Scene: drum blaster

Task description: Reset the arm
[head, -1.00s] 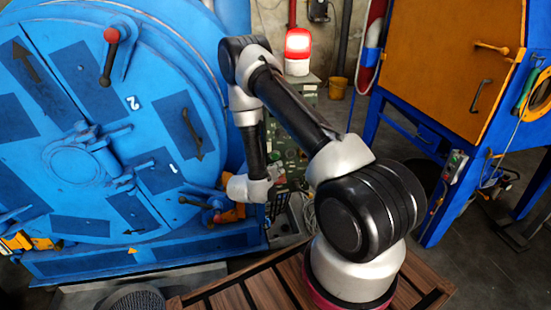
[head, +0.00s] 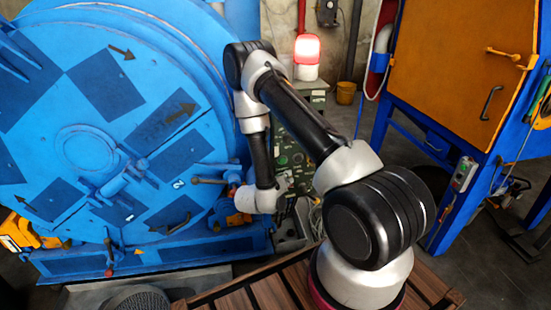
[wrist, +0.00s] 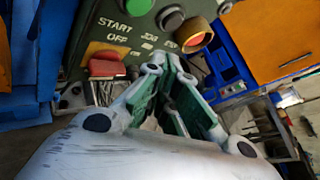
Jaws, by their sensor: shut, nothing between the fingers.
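My arm (head: 300,125) reaches from its base on the wooden slats up and over, then down to a green control panel (head: 293,150). My gripper (head: 287,184) is at the panel's lower part, partly hidden by my wrist. In the wrist view my gripper (wrist: 172,68) is shut and empty, with its tips close in front of the panel (wrist: 95,30). Around the tips are a green START button (wrist: 137,6), a red OFF control (wrist: 106,66), a dark button (wrist: 170,18) and a yellow-ringed button (wrist: 194,36). I cannot tell whether the tips touch the panel.
A large blue drum machine (head: 90,150) fills the left. A wooden slatted platform (head: 270,292) lies under my arm.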

